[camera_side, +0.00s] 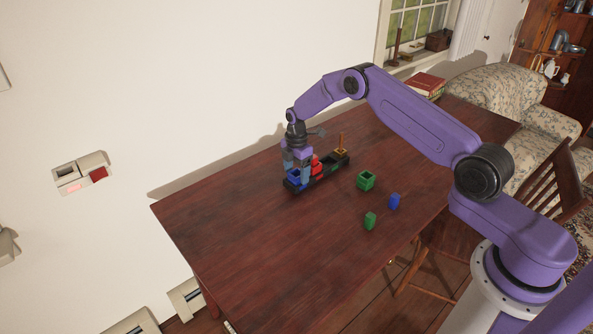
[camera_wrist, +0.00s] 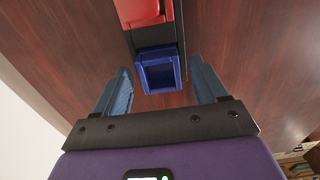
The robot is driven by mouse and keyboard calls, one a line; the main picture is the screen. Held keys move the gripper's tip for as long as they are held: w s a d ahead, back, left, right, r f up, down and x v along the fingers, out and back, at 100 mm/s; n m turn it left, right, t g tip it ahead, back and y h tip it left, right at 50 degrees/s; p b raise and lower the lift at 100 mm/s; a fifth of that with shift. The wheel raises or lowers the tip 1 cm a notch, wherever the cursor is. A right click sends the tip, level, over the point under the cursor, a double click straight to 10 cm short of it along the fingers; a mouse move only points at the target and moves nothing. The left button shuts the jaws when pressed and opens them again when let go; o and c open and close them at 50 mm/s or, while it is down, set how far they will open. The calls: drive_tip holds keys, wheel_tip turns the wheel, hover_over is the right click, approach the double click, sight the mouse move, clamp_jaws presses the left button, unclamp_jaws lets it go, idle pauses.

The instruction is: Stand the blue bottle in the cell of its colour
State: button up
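My gripper (camera_side: 297,166) points down over the near left end of a dark rack (camera_side: 325,178). In the wrist view its two grey-blue fingers (camera_wrist: 160,75) are spread apart. A hollow, square-rimmed blue thing (camera_wrist: 158,72) shows between and beyond them, with a gap on either side. It also shows at the rack's left end in the side view (camera_side: 295,176). I cannot tell whether it is the cell or the bottle. A small blue block-like piece (camera_side: 394,201) stands apart on the table to the right. No clear bottle shape shows.
A red piece (camera_side: 316,166) is beside the blue one in the rack. A yellowish piece with a thin upright stick (camera_side: 341,150) is at its far end. A hollow green box (camera_side: 366,180) and a green block (camera_side: 370,220) are on the table (camera_side: 250,240), whose front left is clear.

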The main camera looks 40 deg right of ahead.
wheel_tip(320, 180, up, 12)
drive_tip(key=shift+r, duration=0.2)
idle(0.4)
drive_tip(key=s+a+r+m, duration=0.1)
drive_tip(key=s+a+r, duration=0.55)
drive_tip(key=s, duration=0.35)
drive_tip(key=s+a+r+m, duration=0.2)
drive_tip(key=s+a+r, duration=0.3)
drive_tip(key=s+a, duration=0.4)
drive_tip(key=s+d+m, duration=0.1)
drive_tip(key=s+d, duration=0.2)
drive_tip(key=s, duration=1.1)
drive_tip(key=s+d+r+m, duration=0.1)
drive_tip(key=s+d, duration=0.3)
drive_tip(key=s, duration=0.9)
drive_tip(key=shift+s+r, duration=0.3)
drive_tip(key=shift+s, duration=0.05)
